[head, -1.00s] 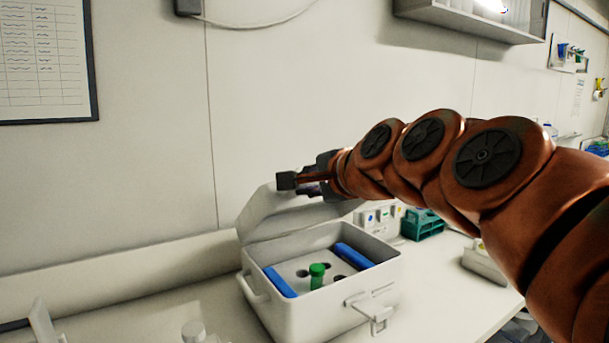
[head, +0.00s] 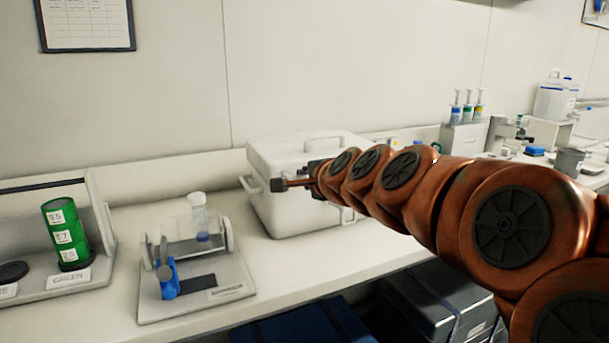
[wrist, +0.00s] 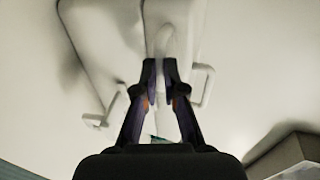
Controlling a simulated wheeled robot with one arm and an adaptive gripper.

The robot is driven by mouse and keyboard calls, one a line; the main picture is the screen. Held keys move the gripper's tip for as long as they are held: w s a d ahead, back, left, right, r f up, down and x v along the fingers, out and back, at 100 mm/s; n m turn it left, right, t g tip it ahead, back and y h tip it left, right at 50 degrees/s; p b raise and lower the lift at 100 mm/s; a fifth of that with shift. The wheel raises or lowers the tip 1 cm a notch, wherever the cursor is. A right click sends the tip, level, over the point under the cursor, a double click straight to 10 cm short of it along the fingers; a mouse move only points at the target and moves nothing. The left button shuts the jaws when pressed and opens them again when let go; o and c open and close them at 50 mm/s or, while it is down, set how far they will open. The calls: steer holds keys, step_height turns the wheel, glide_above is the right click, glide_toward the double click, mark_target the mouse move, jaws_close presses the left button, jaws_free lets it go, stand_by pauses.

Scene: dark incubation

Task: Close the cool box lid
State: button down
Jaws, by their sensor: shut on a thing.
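The white cool box (head: 285,213) stands on the bench with its lid (head: 300,150) down over the body; I cannot tell whether a small gap is left. A carrying handle shows on top, and a latch (head: 347,215) on the front is partly behind my arm. My gripper (wrist: 163,75) is at the front of the box, its fingers nearly together on a pale edge that looks like the lid's front rim. The inside of the box is out of sight.
Left of the box, a clear-walled stand (head: 195,285) holds a capped vial (head: 199,217) and a blue item. Further left is a green labelled cylinder (head: 65,232). Dispensers (head: 467,107) and bottles stand to the right. Dark cases lie below the bench.

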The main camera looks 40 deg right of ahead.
mark_target(296, 194)
steer(key=f, duration=0.3)
steer(key=shift+s+a+f+y, duration=0.1)
steer(key=shift+s+f+y, duration=0.15)
steer(key=shift+s+y, duration=0.15)
steer(key=c, duration=1.8)
jaws_free()
steer(key=shift+g, duration=0.4)
steer(key=x, duration=0.4)
steer(key=shift+w+f, duration=0.1)
steer(key=o, duration=0.3)
steer(key=shift+s+a+r, duration=0.25)
steer(key=shift+s+r, duration=0.15)
steer(key=shift+r, duration=0.1)
steer(key=shift+s+a+r, duration=0.3)
steer(key=shift+s+r, duration=0.1)
steer(key=shift+r, duration=0.1)
steer(key=shift+o, duration=0.9)
steer(key=shift+s+d, duration=0.1)
steer(key=shift+d, duration=0.1)
steer(key=shift+o, duration=0.7)
steer(key=shift+s+r, duration=0.15)
steer(key=shift+r, duration=0.05)
steer(key=shift+s+r, duration=0.1)
steer(key=shift+r, duration=0.1)
